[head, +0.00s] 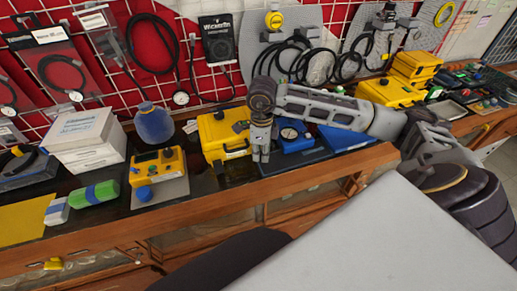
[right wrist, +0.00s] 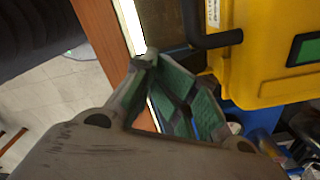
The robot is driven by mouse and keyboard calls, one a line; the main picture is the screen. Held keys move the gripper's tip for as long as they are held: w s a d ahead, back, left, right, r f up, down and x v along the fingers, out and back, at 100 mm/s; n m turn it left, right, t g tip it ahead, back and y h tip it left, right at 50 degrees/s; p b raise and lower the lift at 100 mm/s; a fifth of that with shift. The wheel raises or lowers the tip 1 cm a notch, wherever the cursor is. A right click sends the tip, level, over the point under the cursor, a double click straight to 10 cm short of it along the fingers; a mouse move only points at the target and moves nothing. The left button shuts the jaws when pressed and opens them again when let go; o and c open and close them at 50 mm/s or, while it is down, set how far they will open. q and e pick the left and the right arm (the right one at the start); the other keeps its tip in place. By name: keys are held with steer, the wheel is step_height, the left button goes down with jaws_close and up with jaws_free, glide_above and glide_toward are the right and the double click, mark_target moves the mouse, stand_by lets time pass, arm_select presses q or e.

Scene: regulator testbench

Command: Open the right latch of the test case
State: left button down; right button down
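The yellow test case (head: 212,143) stands on the bench, left of my right gripper (head: 260,152) in the head view. The gripper points down beside the case's right front. In the right wrist view the yellow case (right wrist: 262,62) is at upper right, with a dark curved handle (right wrist: 212,40) on its side. The fingers of my right gripper (right wrist: 177,72) stand apart, with green pads showing and nothing between them. They are close to the case; contact cannot be told. The right latch cannot be made out clearly. My left gripper is not in view.
A blue device with a gauge (head: 291,136) lies right of the gripper. A yellow meter (head: 158,167), a blue round bottle (head: 153,123) and white boxes (head: 88,139) stand to the left. The wooden bench edge (head: 215,206) runs along the front. A tool wall is behind.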

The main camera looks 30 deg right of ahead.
steer(key=shift+w+d+f, duration=0.1)
steer(key=shift+w+d, duration=0.15)
steer(key=shift+w, duration=0.2)
steer(key=shift+r+p, duration=0.3)
steer(key=shift+r, duration=0.3)
steer(key=shift+s+d+r, duration=0.1)
steer(key=shift+s, duration=0.1)
steer(key=shift+s+d+r, duration=0.1)
steer(key=shift+s, duration=0.15)
steer(key=shift+a+r, duration=0.1)
steer(key=shift+a, duration=0.1)
